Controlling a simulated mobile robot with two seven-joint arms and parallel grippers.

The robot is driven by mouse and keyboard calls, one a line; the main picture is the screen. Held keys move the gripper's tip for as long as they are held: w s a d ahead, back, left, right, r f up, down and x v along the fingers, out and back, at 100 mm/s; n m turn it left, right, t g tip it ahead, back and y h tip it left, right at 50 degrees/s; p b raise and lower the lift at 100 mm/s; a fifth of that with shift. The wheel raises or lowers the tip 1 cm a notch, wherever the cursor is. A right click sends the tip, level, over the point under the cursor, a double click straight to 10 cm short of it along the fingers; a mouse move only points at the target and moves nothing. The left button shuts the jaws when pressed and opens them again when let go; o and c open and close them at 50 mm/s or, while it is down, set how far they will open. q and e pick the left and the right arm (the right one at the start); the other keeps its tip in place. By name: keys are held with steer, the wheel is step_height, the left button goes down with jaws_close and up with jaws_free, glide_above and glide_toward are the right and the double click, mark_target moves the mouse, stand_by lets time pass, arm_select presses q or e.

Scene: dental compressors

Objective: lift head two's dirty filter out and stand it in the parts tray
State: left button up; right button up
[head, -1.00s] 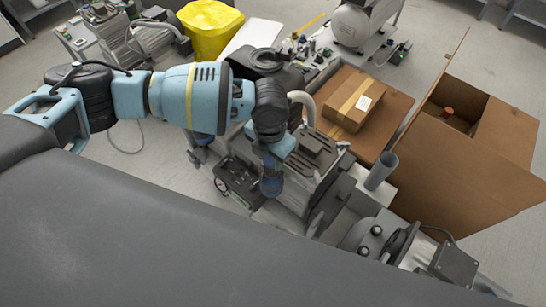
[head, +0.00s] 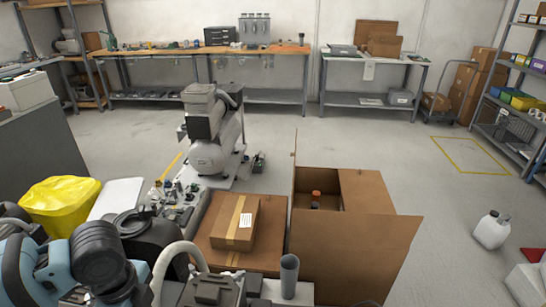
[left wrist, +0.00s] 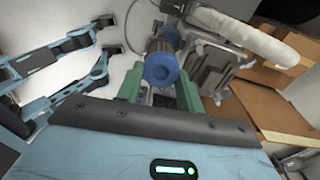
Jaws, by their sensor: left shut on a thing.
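In the left wrist view my left gripper (left wrist: 160,90) has its two green fingers shut on a blue-ended cylindrical filter (left wrist: 162,68). The filter's round blue end faces the camera, and a dark band and more blue show behind it. Whether its far end touches the machine behind cannot be told. In the head view only my left arm shows at the lower left; its gripper is out of frame. The top of the grey compressor unit (head: 215,291) shows at the bottom edge with a pale hose (head: 178,252). I cannot make out the parts tray for certain. My right gripper is not in view.
A taped cardboard box (head: 236,220) sits on a brown surface. A yellow-bagged bin (head: 60,203) is at the left. Clear floor (head: 385,160) lies beyond.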

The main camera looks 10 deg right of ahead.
arm_select(q)
steer(key=r+n, duration=0.1)
steer(key=n, duration=0.1)
steer(key=a+r+n, duration=0.1)
steer(key=n, duration=0.2)
steer(key=s+r+n, duration=0.1)
steer(key=r+n, duration=0.1)
steer(key=shift+a+n, duration=0.35)
steer(key=shift+n, duration=0.05)
steer(key=s+a+r+n, duration=0.2)
steer(key=r+n, duration=0.4)
steer(key=n, duration=0.7)
steer(key=shift+s+a+n, duration=0.2)
steer(key=shift+a+n, duration=0.1)
steer(key=shift+a, duration=0.2)
